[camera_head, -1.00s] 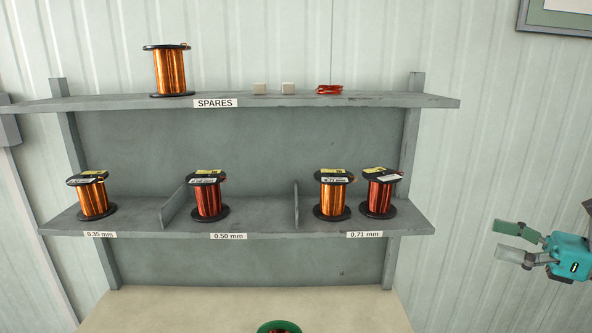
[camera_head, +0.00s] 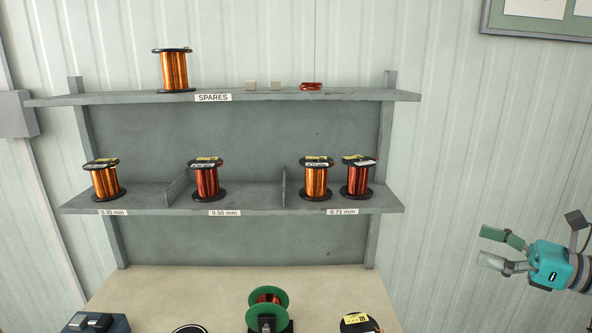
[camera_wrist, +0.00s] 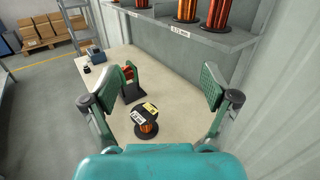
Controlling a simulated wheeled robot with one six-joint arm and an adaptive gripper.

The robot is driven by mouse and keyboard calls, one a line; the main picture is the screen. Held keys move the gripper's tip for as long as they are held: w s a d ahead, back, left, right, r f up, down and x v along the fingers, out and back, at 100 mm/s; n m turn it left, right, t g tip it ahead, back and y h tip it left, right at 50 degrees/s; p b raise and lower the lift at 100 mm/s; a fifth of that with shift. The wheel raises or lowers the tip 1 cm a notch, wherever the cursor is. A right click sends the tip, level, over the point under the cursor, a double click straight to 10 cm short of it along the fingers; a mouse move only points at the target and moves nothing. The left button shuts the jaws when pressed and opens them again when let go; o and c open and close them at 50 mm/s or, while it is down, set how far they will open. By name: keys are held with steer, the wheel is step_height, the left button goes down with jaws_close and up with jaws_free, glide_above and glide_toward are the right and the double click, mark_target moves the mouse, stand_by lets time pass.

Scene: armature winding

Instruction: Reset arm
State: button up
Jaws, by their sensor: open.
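My gripper (camera_head: 502,250) is at the right of the head view, in front of the wall and clear of the rack. Its two fingers are apart with nothing between them. In the wrist view the open fingers (camera_wrist: 158,92) frame the bench from above. No object touches the gripper in either view.
A grey rack (camera_head: 250,238) holds copper wire spools on its lower shelf and one spool (camera_head: 173,71) on the SPARES shelf. On the bench (camera_head: 200,290) are a green-flanged spool (camera_head: 268,298) and a black-flanged spool (camera_wrist: 145,128). Pallets with boxes (camera_wrist: 45,33) stand on the floor.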

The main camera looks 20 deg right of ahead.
steer(key=w+a+f+t+h, duration=0.1)
steer(key=w+a+f+h, duration=0.15)
steer(key=f, duration=0.45)
steer(key=w+a+f+t+h, duration=0.1)
steer(key=a+f, duration=0.3)
steer(key=f, duration=0.2)
steer(key=w+a+f+t+h, duration=0.1)
steer(key=w+a+f+h, duration=0.15)
steer(key=f, duration=0.45)
steer(key=s+a+f+n+g+h, duration=0.1)
steer(key=s+a+f+n+h, duration=0.1)
steer(key=s+a+f, duration=0.4)
steer(key=s+a+f+n+g+h, duration=0.15)
steer(key=a+f, duration=0.25)
steer(key=f, duration=0.4)
steer(key=s+a+f+n+g+h, duration=0.1)
steer(key=s+a+f+n+h, duration=0.2)
steer(key=s, duration=0.4)
steer(key=s+a+f+n+h, duration=0.1)
steer(key=s+a+f+n, duration=0.1)
steer(key=s+a+n, duration=0.35)
steer(key=s+a+r+n+y, duration=0.1)
steer(key=s+r+n, duration=0.2)
steer(key=s+n, duration=0.5)
steer(key=s+a+r+n+y, duration=0.1)
steer(key=s+r+n, duration=0.3)
steer(key=s+n, duration=0.4)
steer(key=shift+s+a+r+t, duration=0.25)
steer(key=shift+s+a+t, duration=0.25)
steer(key=shift+s, duration=0.75)
